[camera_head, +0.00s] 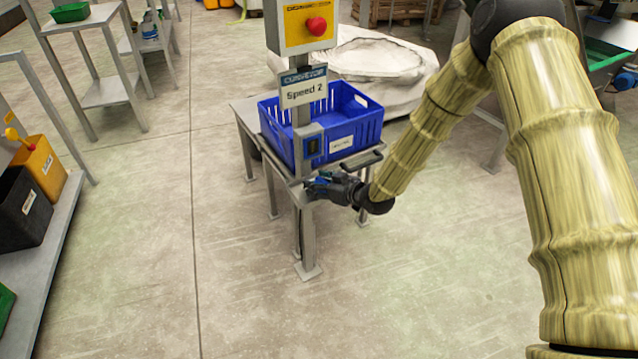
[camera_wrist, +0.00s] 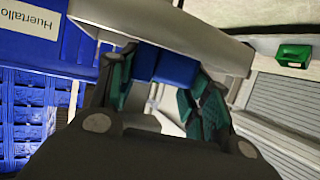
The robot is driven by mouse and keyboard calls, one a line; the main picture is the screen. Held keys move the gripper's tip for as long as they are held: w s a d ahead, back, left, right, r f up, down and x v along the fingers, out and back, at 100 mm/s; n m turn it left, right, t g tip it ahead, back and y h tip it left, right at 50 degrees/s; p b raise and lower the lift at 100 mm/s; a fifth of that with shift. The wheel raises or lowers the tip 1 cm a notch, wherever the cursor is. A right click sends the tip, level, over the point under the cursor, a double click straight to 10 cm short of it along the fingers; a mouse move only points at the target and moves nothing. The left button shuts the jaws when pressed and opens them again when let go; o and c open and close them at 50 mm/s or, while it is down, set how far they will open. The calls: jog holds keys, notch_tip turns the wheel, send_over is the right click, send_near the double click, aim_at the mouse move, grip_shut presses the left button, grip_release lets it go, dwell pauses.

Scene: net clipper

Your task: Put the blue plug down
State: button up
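The blue plug (camera_wrist: 172,66) is between the green-padded fingers of my gripper (camera_wrist: 165,85) in the wrist view, with both pads close against its sides. Its upper end meets a grey slab edge (camera_wrist: 165,25); I cannot tell whether they touch. In the head view my gripper (camera_head: 318,183) is at the front edge of the small grey stand, beside its post and below the blue crate. Only a small patch of blue and green shows at the fingertips there.
The blue crate (camera_head: 348,128) sits on the stand, behind a post with a "Speed 2" sign (camera_head: 303,90) and a red button (camera_head: 317,26). A shelf with yellow (camera_head: 42,165) and black bins (camera_head: 22,205) is at left. The floor in front (camera_head: 400,290) is clear.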

jog(key=o, duration=0.4)
jog(key=shift+c, duration=0.2)
jog(key=shift+r, duration=0.1)
jog(key=shift+r+p, duration=0.3)
jog(key=shift+r, duration=0.3)
jog(key=v, duration=1.2)
jog(key=shift+p, duration=0.35)
jog(key=s+d+f+m+g+h, duration=0.2)
jog(key=s+d+f+m+h, duration=0.1)
jog(key=s+f, duration=0.85)
jog(key=s+d+f+m+g+h, duration=0.2)
jog(key=s+d+f, duration=0.2)
jog(key=s, duration=0.6)
jog(key=s+d+f+m+g+h, duration=0.2)
jog(key=s+f, duration=0.3)
jog(key=s, duration=0.6)
jog(key=s+d+f+m+g+h, duration=0.2)
jog(key=s+d+f, duration=0.3)
jog(key=s, duration=0.6)
jog(key=shift+s+d+f+g+h, duration=0.15)
jog(key=shift+d+f+g+h, duration=0.2)
jog(key=shift+g, duration=0.45)
